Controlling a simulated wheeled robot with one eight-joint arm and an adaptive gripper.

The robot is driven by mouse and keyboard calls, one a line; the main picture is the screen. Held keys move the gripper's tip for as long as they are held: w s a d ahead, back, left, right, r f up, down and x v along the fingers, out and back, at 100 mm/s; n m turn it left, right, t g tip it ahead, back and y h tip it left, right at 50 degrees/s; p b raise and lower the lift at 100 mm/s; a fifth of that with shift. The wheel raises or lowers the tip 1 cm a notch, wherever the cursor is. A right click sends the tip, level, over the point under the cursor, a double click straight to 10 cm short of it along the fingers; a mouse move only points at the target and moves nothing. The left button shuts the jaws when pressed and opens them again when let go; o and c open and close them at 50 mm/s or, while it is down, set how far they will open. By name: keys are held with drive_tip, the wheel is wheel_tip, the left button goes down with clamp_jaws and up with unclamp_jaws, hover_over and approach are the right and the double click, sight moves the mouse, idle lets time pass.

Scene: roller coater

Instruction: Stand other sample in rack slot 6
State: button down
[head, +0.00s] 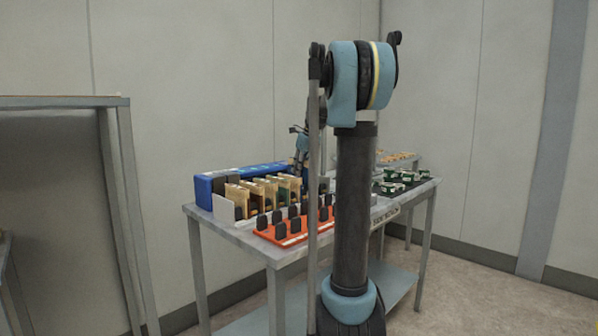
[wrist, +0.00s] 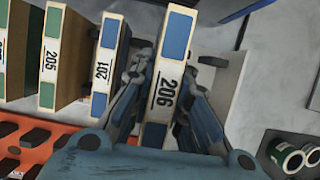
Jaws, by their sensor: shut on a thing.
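My gripper (wrist: 165,88) is shut on the sample labelled 206 (wrist: 168,62), a panel with a cream edge and blue blocks, with one finger on each side. Sample 201 (wrist: 103,72) stands close to the left finger, and sample 205 (wrist: 50,58), with green blocks, is further left. An orange rack (wrist: 40,165) shows at the lower left of the wrist view. In the head view the orange rack (head: 275,236) with dark uprights lies in front of a row of samples (head: 257,193). Slot numbers cannot be read.
A long blue box (head: 204,193) stands behind the samples on the grey table (head: 245,239). Green-labelled cans (head: 390,187) are at the table's right; some show in the wrist view (wrist: 289,153). A pale panel (wrist: 219,82) is right of the gripper.

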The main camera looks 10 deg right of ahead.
drive_tip(key=shift+s+d+r, duration=0.1)
drive_tip(key=shift+f, duration=0.55)
idle(0.6)
drive_tip(key=shift+f, duration=0.95)
drive_tip(key=shift+f, duration=0.2)
drive_tip(key=shift+f, duration=1.15)
drive_tip(key=c, duration=1.1)
unclamp_jaws()
drive_tip(key=shift+o, duration=0.2)
